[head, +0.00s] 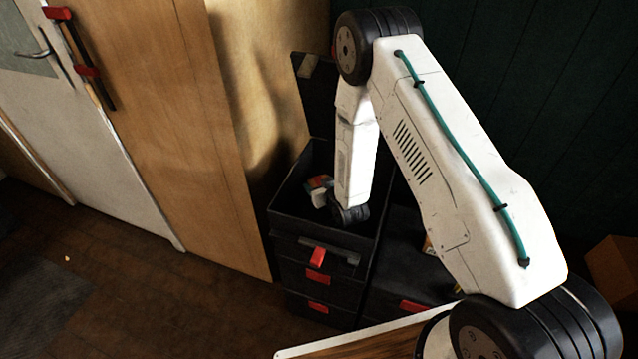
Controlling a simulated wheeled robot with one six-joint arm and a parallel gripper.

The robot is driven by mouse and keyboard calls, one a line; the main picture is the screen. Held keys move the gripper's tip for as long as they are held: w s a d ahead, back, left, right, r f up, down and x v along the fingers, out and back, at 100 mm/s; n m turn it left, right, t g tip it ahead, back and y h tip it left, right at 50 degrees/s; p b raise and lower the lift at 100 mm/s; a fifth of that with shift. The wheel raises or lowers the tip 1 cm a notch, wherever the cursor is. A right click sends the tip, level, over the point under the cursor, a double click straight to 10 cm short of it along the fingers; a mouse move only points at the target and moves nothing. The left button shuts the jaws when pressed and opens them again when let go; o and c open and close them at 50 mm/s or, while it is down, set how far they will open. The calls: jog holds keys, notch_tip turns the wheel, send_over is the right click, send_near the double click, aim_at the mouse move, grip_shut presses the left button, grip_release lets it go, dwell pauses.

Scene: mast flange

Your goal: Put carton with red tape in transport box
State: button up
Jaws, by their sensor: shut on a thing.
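My arm reaches down into an open black box (300,228) on top of a black stack near the wooden panel; I take this for the transport box. At its end, my gripper (321,197) shows only in part, low in the box mouth beside the black wrist joint. It is shut on a small carton (317,182) with orange-red and other coloured patches. Whether the red is tape is too small to tell. The fingertips are mostly hidden, and I cannot tell whether the carton touches the box floor.
More black boxes with red latches (317,277) stand below, and another black box (403,280) stands at right, partly behind my arm. A wooden panel (205,130) rises close at left. A brown carton (613,268) is at the far right. The floor at left is clear.

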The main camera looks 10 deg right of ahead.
jog(key=shift+f, duration=0.25)
jog(key=o, duration=1.1)
